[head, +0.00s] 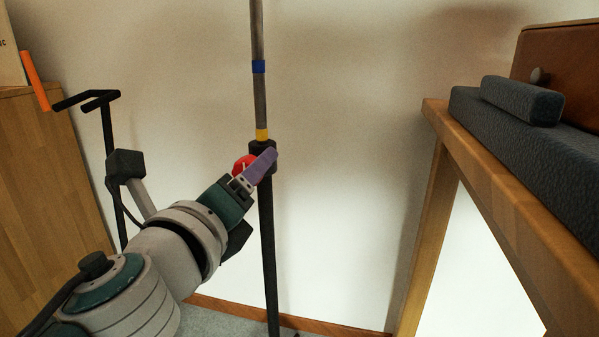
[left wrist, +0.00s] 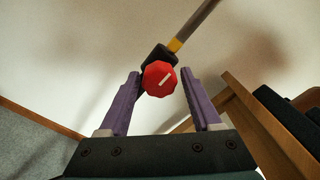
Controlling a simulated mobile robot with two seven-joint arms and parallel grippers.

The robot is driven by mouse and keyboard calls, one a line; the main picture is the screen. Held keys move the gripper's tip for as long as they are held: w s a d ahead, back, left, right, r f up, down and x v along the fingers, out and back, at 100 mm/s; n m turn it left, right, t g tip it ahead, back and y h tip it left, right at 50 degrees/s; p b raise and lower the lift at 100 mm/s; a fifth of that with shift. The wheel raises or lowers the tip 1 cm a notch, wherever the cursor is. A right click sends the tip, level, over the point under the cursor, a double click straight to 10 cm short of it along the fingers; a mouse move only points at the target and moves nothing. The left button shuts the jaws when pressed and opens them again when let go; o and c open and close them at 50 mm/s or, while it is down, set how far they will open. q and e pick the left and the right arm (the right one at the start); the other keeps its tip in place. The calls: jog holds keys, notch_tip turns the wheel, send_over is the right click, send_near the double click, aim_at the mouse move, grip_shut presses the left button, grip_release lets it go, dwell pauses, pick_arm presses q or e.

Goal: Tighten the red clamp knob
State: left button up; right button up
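The red clamp knob (head: 244,162) sits on a dark collar (head: 262,147) around an upright pole. In the left wrist view the knob (left wrist: 159,79) is a faceted red disc with a pale line on its face. My left gripper (head: 256,168) is at the knob in the head view and partly covers it. In the left wrist view its two purple fingers (left wrist: 161,88) are spread either side of the knob, with a gap on each side. The gripper is open and holds nothing. My right gripper is not in view.
The grey upper tube (head: 258,100) has a blue band and a yellow band. A wooden frame with a dark padded top (head: 530,140) stands at the right. A wooden cabinet (head: 45,170) and a black T-handled stand (head: 108,125) are at the left.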

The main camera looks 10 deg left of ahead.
pick_arm(q)
jog(key=shift+o, duration=0.7)
jog(key=shift+s, duration=0.25)
jog(key=s, duration=0.9)
jog(key=shift+s+a, duration=0.15)
jog(key=shift+s, duration=0.1)
jog(key=shift+r, duration=0.1)
